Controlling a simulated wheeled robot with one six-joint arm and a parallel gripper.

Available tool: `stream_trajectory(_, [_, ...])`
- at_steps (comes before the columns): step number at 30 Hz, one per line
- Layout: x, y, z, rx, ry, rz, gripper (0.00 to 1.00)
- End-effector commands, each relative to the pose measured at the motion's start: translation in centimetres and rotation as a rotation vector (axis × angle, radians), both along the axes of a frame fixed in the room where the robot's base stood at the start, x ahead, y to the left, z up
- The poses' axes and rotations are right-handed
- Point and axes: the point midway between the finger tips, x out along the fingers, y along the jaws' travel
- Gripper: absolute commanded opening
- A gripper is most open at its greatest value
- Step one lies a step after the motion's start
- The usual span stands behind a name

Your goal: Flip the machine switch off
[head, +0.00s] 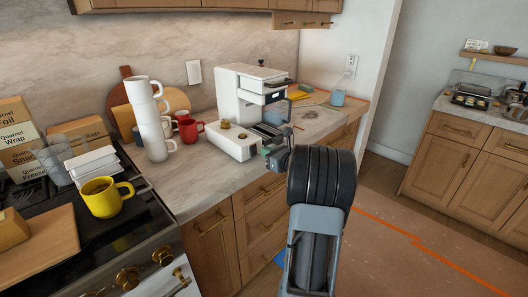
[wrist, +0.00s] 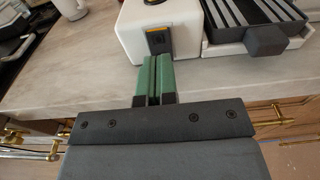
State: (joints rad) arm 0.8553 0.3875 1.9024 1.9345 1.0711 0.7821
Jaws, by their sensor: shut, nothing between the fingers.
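The white machine (head: 240,95) stands on the counter against the back wall, with a low white block (head: 228,143) at its front left. In the wrist view the block's white front (wrist: 132,38) carries a dark switch (wrist: 159,41) with an orange-yellow edge. My gripper (wrist: 152,62) is shut and empty, its green fingers side by side just in front of and below the switch. I cannot tell whether they touch it. In the head view my gripper (head: 268,150) is at the counter's front edge, by the block. The switch's on or off position is not clear.
A dark slotted tray (wrist: 255,15) with a grey handle (wrist: 267,40) sits right of the block. Stacked white cups (head: 150,125) and red mugs (head: 188,130) stand to the left. A yellow mug (head: 101,198) is on the stove. Bare counter (wrist: 70,80) lies left of my fingers.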

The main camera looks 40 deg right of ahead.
Motion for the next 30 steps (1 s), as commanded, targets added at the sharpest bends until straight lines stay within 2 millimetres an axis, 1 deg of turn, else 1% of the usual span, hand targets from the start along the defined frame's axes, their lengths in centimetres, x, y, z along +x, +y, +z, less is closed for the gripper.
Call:
stream_trajectory(1, [-1.1, -0.1, 0.1, 0.000, -0.001, -0.002, 0.00])
stream_trajectory(6, [-4.7, -0.8, 0.4, 0.000, 0.000, -0.009, 0.00])
stream_trajectory(9, [-6.6, -1.2, 0.5, 0.000, 0.000, -0.012, 0.00])
stream_trajectory(13, [-8.3, -1.3, 0.7, -0.001, 0.000, -0.011, 0.00])
stream_trajectory(15, [-8.9, -1.4, 0.7, 0.000, 0.000, -0.010, 0.00])
stream_trajectory(20, [-9.8, -1.3, 0.8, 0.000, 0.001, -0.007, 0.00])
stream_trajectory(30, [-9.9, -1.2, 0.8, 0.001, 0.001, -0.004, 0.00])
